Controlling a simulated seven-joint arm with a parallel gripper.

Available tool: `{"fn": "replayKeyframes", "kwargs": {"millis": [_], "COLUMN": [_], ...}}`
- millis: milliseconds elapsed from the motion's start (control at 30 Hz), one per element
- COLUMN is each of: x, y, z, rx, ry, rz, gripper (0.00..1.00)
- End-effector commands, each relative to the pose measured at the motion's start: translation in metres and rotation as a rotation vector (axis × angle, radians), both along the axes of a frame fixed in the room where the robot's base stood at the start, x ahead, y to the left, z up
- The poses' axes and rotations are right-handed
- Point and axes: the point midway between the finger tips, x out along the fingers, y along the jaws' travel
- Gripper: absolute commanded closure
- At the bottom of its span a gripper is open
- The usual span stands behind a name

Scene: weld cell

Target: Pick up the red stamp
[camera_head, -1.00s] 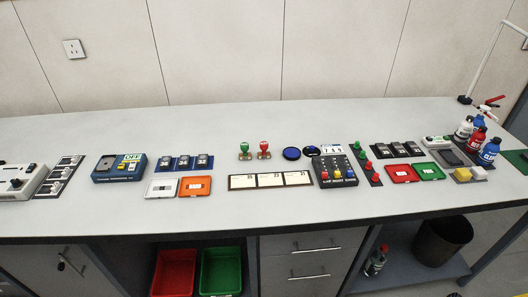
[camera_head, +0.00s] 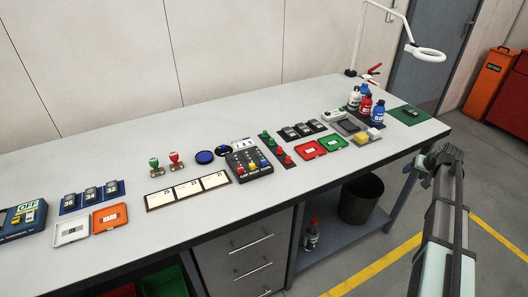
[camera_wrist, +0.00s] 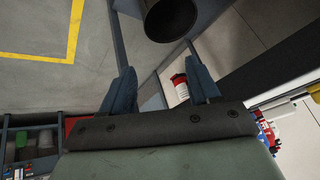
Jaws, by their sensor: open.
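The red stamp (camera_head: 175,161) stands upright toward the back of the bench, left of the middle in the head view. The similar green stamp (camera_head: 154,167) stands just to its left. My gripper shows in the wrist view (camera_wrist: 162,88) with its two fingers spread apart and nothing between them. In the head view my arm is at the right, off the front of the bench and far from the red stamp. The stamp does not show in the wrist view.
The bench (camera_head: 250,115) has clear room behind the stamps. Three white cards (camera_head: 188,190) lie in front of them. A blue round pad (camera_head: 205,157) lies to the right, near a black button box (camera_head: 248,165). A black bin (camera_head: 362,200) stands below the bench.

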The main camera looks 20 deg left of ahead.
Motion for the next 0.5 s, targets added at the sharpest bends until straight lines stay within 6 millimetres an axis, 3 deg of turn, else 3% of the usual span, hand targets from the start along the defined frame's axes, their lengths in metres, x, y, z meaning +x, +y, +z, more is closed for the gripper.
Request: {"fn": "replayKeyframes", "kwargs": {"millis": [33, 100, 267, 367, 500], "x": [0.013, 0.024, 0.046, 0.060, 0.072], "y": [-0.005, -0.008, -0.003, 0.016, 0.068], "z": [0.021, 0.044, 0.092, 0.120, 0.143], "rx": [-0.002, -0.005, -0.012, -0.016, -0.021], "ry": [-0.028, -0.057, -0.110, -0.132, -0.128], "rz": [0.001, 0.005, 0.026, 0.054, 0.119], "gripper": [0.39, 0.39, 0.39, 0.39, 0.39]}}
